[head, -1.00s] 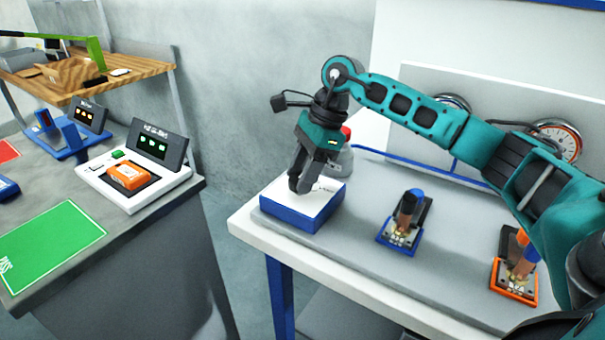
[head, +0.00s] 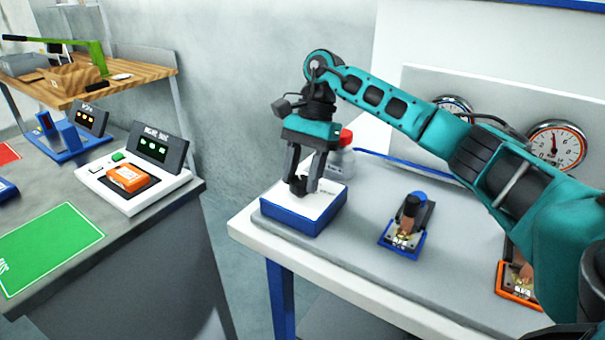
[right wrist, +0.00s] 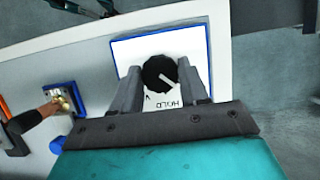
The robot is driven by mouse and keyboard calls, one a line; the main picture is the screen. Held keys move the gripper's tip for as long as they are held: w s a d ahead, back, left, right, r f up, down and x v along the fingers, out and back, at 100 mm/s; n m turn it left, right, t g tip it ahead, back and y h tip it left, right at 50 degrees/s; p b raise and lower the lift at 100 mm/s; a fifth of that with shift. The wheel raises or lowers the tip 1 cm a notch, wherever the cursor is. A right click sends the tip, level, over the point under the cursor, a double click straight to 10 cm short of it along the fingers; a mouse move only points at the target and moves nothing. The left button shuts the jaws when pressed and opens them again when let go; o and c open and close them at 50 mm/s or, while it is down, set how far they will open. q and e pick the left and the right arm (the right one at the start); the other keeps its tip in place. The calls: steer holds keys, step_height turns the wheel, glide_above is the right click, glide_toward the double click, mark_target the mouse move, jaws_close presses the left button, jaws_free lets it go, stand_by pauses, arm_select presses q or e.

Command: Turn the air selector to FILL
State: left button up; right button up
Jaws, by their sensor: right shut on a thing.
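The air selector (head: 290,222) is a blue box with a white top panel, at the left end of the grey bench. Its round black knob (right wrist: 157,73) has a white pointer line that slants to the lower right in the right wrist view. The word HOLD shows upside down on the panel below the knob. No other position label can be read. My right gripper (head: 304,186) points down onto the panel, with one finger on each side of the knob, shut on it. My left gripper is in neither view.
A grey bottle with a red cap (head: 343,160) stands just behind the selector. A blue-based valve fitting (head: 403,232) and an orange-based one (head: 519,290) sit to the right. Gauges (head: 556,147) are on the back panel. A separate counter (head: 140,240) stands at the left.

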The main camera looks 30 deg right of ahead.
stand_by(0.4)
steer(key=o, duration=1.1)
steer(key=shift+c, duration=0.2)
steer(key=shift+r, duration=0.1)
steer(key=p+v, duration=0.2)
steer(key=v, duration=1)
steer(key=shift+r, duration=0.35)
steer(key=shift+d, duration=0.1)
